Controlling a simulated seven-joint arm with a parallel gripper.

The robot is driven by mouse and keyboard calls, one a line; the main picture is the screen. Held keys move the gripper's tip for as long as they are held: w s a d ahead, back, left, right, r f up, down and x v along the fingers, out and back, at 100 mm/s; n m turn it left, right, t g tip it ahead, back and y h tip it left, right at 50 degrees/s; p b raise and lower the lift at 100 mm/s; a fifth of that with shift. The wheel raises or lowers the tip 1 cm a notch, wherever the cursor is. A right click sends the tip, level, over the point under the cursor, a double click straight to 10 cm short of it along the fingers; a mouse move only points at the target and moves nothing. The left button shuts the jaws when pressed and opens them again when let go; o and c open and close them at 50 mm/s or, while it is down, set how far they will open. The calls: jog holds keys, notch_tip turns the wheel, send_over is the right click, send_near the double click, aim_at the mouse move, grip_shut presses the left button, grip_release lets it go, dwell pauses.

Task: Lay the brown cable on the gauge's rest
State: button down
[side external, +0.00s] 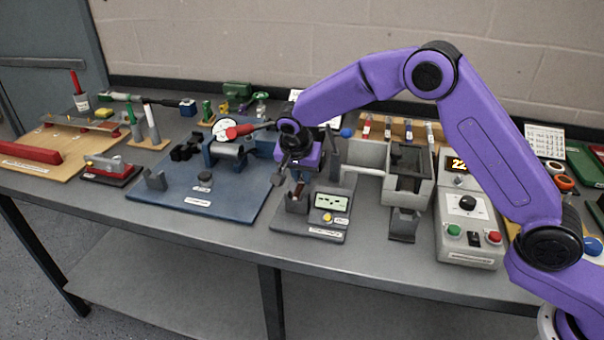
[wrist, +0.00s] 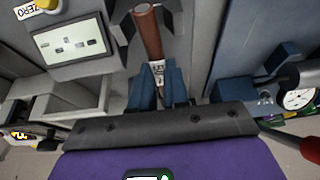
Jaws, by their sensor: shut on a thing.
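The brown cable (wrist: 149,36) is a short, thick brown piece with a white printed label near my fingers. My gripper (wrist: 160,88) is shut on its labelled end in the wrist view. In the side view my gripper (side external: 299,176) points down over the gauge, and a bit of the brown cable (side external: 299,188) shows below it. The gauge (side external: 322,222) is a grey unit with a green-lit display and a yellow button. Its rest (side external: 296,204) is a small grey block directly under the cable. Whether the cable touches the rest I cannot tell.
A blue base plate (side external: 215,197) with a clamp and a round dial (side external: 223,127) stands to the left. A grey box-like fixture (side external: 408,172) and a control box (side external: 468,222) with a lit readout stand to the right. The table's front edge is close to the gauge.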

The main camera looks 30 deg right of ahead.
jog(key=shift+f, duration=0.25)
jog(key=c, duration=1)
grip_release()
jog(key=shift+c, duration=0.2)
jog(key=shift+r, duration=0.1)
jog(key=shift+r, duration=3.35)
jog(key=shift+s, duration=0.1)
